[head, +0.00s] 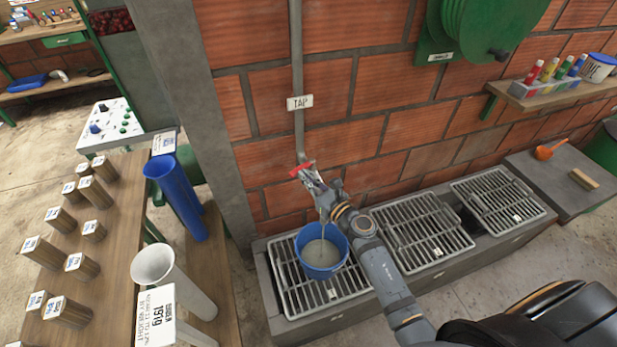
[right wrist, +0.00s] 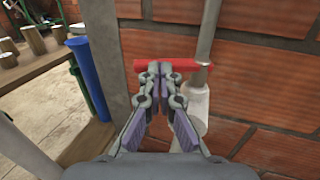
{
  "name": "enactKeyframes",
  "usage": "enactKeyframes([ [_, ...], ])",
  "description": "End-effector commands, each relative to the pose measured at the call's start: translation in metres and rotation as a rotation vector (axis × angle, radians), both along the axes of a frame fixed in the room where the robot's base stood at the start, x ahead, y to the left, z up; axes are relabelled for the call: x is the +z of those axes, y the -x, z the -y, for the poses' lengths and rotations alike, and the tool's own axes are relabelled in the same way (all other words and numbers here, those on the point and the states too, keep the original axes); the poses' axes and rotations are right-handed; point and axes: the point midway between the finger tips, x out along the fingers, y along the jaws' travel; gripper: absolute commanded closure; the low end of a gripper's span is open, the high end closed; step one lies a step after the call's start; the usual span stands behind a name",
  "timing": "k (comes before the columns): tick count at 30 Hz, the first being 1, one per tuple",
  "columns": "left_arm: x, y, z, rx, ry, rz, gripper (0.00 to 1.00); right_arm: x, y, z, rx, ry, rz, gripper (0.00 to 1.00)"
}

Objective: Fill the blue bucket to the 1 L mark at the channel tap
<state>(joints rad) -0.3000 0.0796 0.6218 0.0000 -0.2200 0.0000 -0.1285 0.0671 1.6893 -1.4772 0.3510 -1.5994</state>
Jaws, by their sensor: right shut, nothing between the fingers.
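The blue bucket (head: 343,262) stands upright on the left channel grate, with pale greyish liquid inside. I cannot make out a 1 L mark. The tap hangs on a grey wall pipe above it, and its red handle (head: 299,170) points left; in the right wrist view the handle (right wrist: 188,65) lies crosswise to the pipe. A thin pale streak shows between the tap and the bucket. My right gripper (head: 306,176) is shut and empty, its tips (right wrist: 161,68) right at the handle; I cannot tell whether they touch it. My left gripper is out of view.
A TAP sign (head: 300,102) is on the pipe. Two more grates (head: 420,230) lie right of the bucket along the wall. A blue tube (head: 178,198) and a white tube (head: 172,275) stand left, beside a table (head: 60,238) with wooden blocks. My right forearm passes right of the bucket.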

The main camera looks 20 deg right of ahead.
Motion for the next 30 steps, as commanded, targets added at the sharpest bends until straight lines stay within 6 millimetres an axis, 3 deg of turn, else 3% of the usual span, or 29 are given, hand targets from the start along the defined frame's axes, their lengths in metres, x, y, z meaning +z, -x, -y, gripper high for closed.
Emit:
enactKeyframes([
  [5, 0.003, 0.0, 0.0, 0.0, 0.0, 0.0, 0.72, 0.001, -0.003, -0.006, -0.093, -0.006, 0.0, 1.0],
  [30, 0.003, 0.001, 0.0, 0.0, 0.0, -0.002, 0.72, 0.001, -0.016, -0.018, -0.088, 0.0, 0.001, 1.0],
])
